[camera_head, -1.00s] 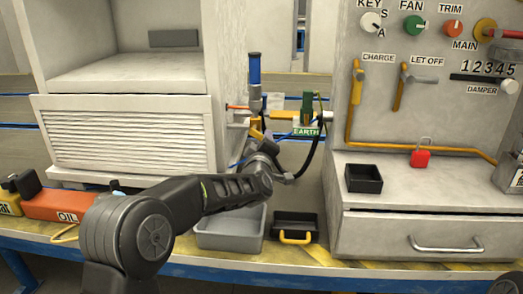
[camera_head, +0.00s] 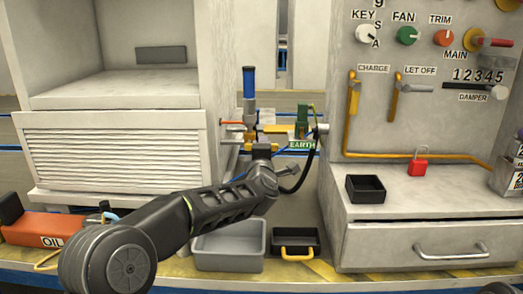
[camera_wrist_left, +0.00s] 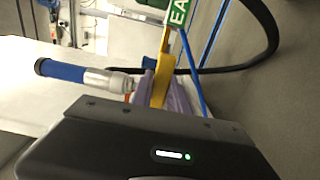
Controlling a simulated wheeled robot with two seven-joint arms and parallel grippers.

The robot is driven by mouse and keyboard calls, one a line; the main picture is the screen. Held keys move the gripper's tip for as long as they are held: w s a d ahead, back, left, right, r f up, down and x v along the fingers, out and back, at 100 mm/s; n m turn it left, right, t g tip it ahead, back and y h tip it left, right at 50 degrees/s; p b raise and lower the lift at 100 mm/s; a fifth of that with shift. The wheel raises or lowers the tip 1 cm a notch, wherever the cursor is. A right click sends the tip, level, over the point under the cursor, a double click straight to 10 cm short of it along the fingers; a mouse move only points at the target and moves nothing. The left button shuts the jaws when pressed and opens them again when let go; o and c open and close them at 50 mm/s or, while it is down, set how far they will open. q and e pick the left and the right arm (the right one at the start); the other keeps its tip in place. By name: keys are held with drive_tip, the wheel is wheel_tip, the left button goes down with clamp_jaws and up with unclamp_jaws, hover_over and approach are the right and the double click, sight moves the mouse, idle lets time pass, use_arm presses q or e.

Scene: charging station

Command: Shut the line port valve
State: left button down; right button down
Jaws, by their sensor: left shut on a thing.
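A small fitting with a blue-topped upright cylinder (camera_head: 249,82) stands in the gap between the white cabinet and the grey panel. The same blue cylinder shows in the left wrist view (camera_wrist_left: 62,71). A yellow lever (camera_wrist_left: 161,68) is beside its silver end. My left gripper (camera_wrist_left: 166,92) is at this lever, with its pale purple fingers close around it, shut. In the head view my left gripper (camera_head: 262,148) is just below the blue-topped cylinder, and the hand partly hides the fitting. My right gripper is not in view.
A green EARTH label (camera_head: 302,145) and black cable hang just right of the gripper. A grey bin (camera_head: 229,262) and a black tray with a yellow handle (camera_head: 296,257) stand below. The grey drawer unit (camera_head: 380,243) is at right, an orange OIL can (camera_head: 45,229) at left.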

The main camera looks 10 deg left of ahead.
use_arm(q)
drive_tip(key=shift+a, duration=0.1)
drive_tip(key=c, duration=1.3)
unclamp_jaws()
drive_tip(key=shift+s, duration=0.1)
drive_tip(key=s, duration=0.5)
drive_tip(key=s+d+p, duration=0.1)
drive_tip(key=s, duration=0.1)
drive_tip(key=shift+s+d, duration=0.1)
drive_tip(key=shift+s, duration=0.15)
